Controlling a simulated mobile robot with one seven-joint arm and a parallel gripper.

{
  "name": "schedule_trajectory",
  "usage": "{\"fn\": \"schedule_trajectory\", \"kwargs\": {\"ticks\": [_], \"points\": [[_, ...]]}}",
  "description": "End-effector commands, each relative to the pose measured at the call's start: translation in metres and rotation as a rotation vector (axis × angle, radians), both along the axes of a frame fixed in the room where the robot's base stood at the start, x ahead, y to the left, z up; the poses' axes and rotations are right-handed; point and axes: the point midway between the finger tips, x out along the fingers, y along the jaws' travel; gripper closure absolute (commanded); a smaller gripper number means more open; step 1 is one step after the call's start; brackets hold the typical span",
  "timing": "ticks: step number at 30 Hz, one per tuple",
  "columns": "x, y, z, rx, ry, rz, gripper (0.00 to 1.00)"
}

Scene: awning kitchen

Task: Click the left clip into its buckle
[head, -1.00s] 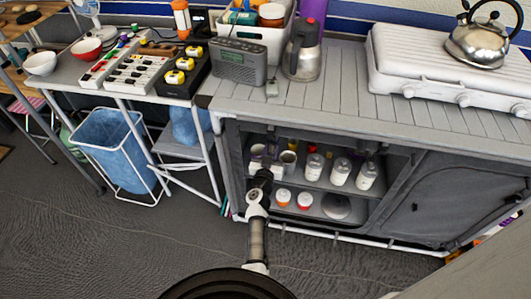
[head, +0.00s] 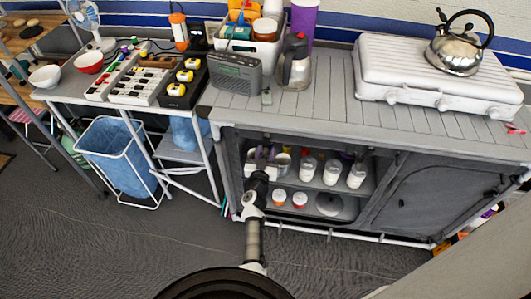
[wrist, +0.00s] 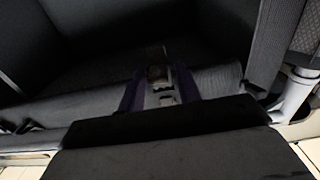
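My gripper (head: 262,160) reaches into the open left bay of the grey camping cabinet (head: 300,128), at the upper shelf level. In the wrist view its two dark, purplish fingers (wrist: 160,92) stand apart. A small grey piece (wrist: 160,74) shows between them; I cannot tell whether it is the clip, or whether the fingers touch it. A grey fabric roll or fold (wrist: 218,80) lies just beyond the fingers. The left clip and its buckle cannot be made out with certainty in either view; the bay is dark and my gripper hides part of it.
White-bodied jars (head: 332,172) and cups stand on the upper shelf right of my gripper. The right bay's grey door (head: 425,190) is closed. A blue bin (head: 115,155) stands left; the floor in front is clear.

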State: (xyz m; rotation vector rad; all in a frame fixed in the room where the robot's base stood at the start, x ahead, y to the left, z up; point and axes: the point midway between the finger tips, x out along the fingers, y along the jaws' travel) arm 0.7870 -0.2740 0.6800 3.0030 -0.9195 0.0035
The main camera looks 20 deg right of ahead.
Motion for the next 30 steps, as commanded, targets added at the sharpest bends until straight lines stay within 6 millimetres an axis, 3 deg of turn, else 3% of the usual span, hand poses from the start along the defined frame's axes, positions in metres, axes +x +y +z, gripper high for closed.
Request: {"fn": "schedule_trajectory", "kwargs": {"ticks": [14,30], "points": [[-0.009,0.006,0.000,0.002,0.003,0.001,0.60],[-0.097,0.065,-0.002,0.002,0.003,0.000,0.60]]}}
